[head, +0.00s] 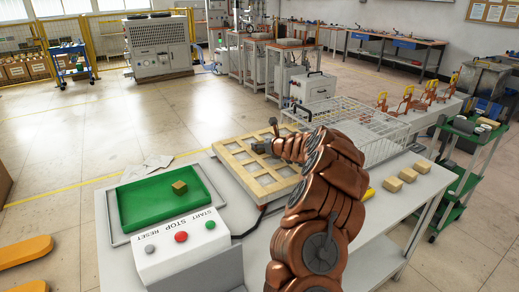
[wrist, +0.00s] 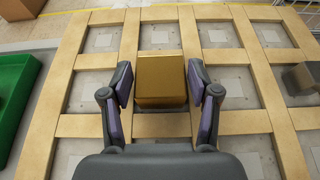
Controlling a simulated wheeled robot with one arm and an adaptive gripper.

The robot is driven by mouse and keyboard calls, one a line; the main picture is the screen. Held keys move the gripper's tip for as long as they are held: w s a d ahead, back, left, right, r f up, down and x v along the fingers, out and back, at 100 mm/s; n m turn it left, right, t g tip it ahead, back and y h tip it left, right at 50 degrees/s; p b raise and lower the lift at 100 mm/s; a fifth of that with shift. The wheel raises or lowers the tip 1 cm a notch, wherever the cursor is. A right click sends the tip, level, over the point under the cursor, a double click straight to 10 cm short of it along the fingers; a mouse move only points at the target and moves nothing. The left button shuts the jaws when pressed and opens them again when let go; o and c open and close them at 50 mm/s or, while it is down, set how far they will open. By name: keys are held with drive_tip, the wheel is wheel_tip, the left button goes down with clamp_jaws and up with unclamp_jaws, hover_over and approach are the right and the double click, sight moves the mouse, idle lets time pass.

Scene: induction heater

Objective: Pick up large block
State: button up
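A gold-brown block (wrist: 160,79) stands between the two fingers of my gripper in the wrist view. The fingers (wrist: 160,92) are on its left and right sides, very close to it. Whether the pads touch it I cannot tell. The block is over a cell of the pale wooden grid (wrist: 227,123); whether it rests in the cell or is just above it is unclear. In the head view my gripper (head: 258,147) is over the grid, and this block is not clearly seen there.
A smaller block (head: 179,187) lies in the green tray (head: 134,214) at left. Three tan blocks (head: 408,175) lie on the table's right side. A grey block (wrist: 302,78) sits on the grid to the right. A wire rack (head: 375,127) stands behind; a control box (head: 182,245) is in front.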

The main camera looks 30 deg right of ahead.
clamp_jaws()
drive_tip(key=shift+r, duration=0.1)
idle(0.5)
